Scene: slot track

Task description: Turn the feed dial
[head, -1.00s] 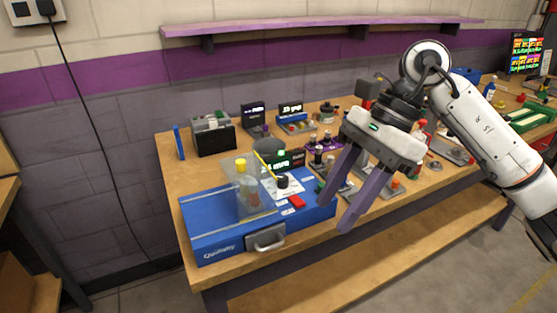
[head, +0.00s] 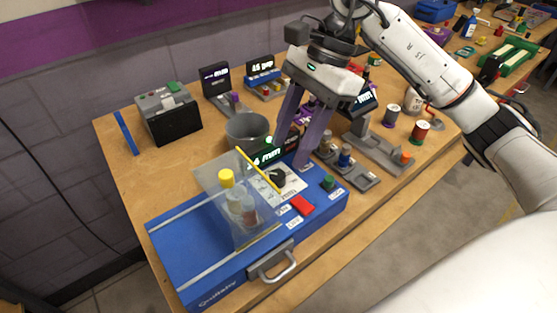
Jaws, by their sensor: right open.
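The feed dial looks to be the black round knob (head: 277,176) on a white marked panel on top of a blue machine (head: 190,250). My right gripper (head: 289,155) is open, its two purple fingers pointing down just behind and right of the knob. They appear apart from it, and nothing shows between them. The fingers partly cover a small display with green digits (head: 264,158). My left gripper is not in view.
A clear guard (head: 225,190) with a yellow bar stands just left of the knob. A red button (head: 302,205) and a green button (head: 328,183) are in front. A grey cup (head: 247,131) stands behind, and grey fixtures (head: 360,178) lie to the right.

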